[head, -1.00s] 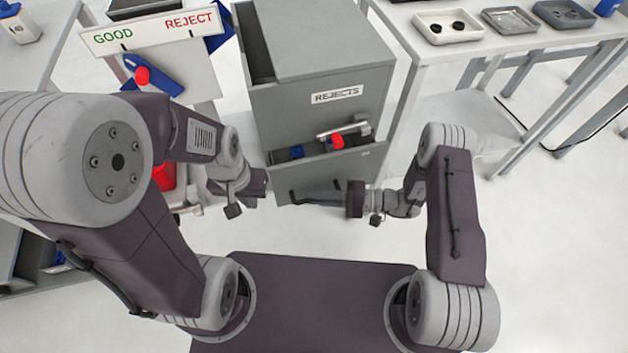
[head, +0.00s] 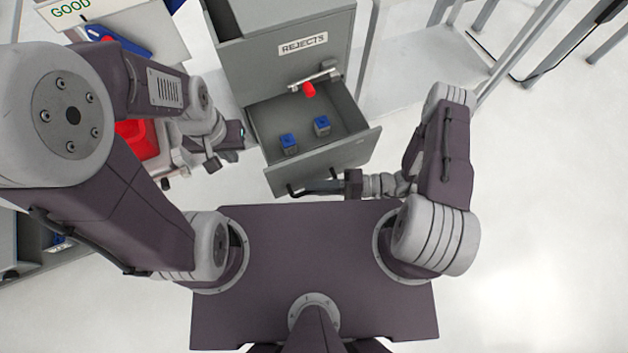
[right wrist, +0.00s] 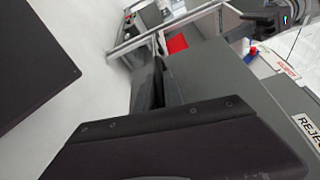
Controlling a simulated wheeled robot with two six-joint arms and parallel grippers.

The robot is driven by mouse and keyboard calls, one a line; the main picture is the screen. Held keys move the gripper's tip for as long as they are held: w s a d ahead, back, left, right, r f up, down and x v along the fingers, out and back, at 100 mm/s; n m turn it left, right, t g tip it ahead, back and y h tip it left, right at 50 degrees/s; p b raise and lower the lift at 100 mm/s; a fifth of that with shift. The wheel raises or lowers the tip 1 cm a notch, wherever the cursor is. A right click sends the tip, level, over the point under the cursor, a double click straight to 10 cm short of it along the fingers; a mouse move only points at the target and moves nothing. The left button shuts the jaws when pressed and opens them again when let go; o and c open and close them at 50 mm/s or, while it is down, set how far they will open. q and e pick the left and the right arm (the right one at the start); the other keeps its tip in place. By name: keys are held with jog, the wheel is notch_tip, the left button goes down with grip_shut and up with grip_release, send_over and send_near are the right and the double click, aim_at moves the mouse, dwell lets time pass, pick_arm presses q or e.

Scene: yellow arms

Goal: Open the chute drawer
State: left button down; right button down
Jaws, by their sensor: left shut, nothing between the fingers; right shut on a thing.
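The chute drawer is the lower drawer (head: 345,160) of a grey cabinet (head: 290,60) labelled REJECTS. It stands well open in the head view, with two blue cubes (head: 288,143) (head: 321,125) inside. My right gripper (head: 298,190) is shut on the dark handle at the drawer's front; the grip itself is partly hidden. In the right wrist view my gripper's dark body fills the lower middle, and the grey cabinet (right wrist: 215,80) is beside it. My left gripper (head: 246,139) is shut and empty, just left of the drawer's side.
A red bin (head: 138,140) and a GOOD sign (head: 70,10) are at the left. Table legs stand at the upper right; the floor at right is clear.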

jog(key=c, duration=1.5)
grip_release()
jog(key=shift+o, duration=0.2)
jog(key=shift+d, duration=0.15)
jog(key=d+p, duration=0.1)
jog(key=d, duration=0.8)
jog(key=shift+s+r, duration=0.15)
jog(key=shift+r, duration=0.2)
jog(key=shift+a, duration=0.1)
